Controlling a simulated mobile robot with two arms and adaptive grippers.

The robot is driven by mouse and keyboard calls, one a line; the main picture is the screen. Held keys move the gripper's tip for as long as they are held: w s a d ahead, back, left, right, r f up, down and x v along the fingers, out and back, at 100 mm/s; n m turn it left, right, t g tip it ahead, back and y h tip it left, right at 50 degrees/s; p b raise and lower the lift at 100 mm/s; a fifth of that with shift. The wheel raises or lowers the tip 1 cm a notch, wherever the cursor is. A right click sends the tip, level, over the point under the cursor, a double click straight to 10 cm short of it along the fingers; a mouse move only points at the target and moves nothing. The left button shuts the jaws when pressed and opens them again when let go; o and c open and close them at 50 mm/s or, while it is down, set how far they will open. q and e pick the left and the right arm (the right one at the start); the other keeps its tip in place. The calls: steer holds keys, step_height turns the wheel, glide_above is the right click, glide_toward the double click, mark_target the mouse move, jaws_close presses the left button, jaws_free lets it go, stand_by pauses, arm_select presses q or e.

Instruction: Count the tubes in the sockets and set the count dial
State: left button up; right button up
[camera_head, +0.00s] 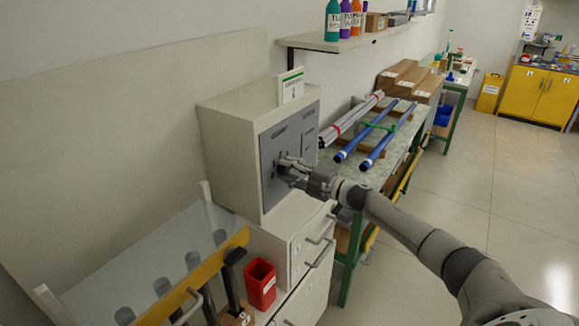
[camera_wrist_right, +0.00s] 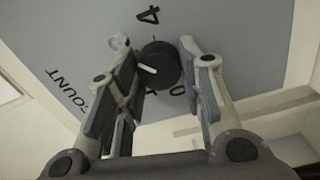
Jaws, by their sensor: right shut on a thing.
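The count dial is a black round knob (camera_wrist_right: 163,66) with a white pointer mark, on a grey panel (camera_wrist_right: 235,30). The panel carries a "4", a "0" and the word COUNT. In the wrist view the pointer mark lies toward the left of the knob. My right gripper (camera_head: 285,170) is at the panel face (camera_head: 307,127) of the beige cabinet, its fingers on either side of the knob and shut on it. My left gripper is not in view.
Blue tubes (camera_head: 378,150) and a bundle of grey rods (camera_head: 350,118) lie on the green-legged bench right of the cabinet. A red bin (camera_head: 261,284) and a yellow bar (camera_head: 190,283) are below. A shelf with bottles (camera_head: 333,22) hangs above. Floor at right is clear.

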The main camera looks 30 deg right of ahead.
steer(key=shift+d+r+m+p, duration=0.1)
steer(key=shift+m+p, duration=0.95)
steer(key=shift+m, duration=1.5)
steer(key=shift+r+m+p, duration=0.1)
steer(key=shift+m+p, duration=0.9)
steer(key=shift+m, duration=1.55)
steer(key=o, duration=1)
steer(key=shift+f, duration=0.1)
steer(key=shift+o, duration=0.2)
steer(key=shift+s+d+f, duration=0.1)
steer(key=shift+s, duration=0.15)
steer(key=v, duration=1.1)
steer(key=shift+s, duration=0.25)
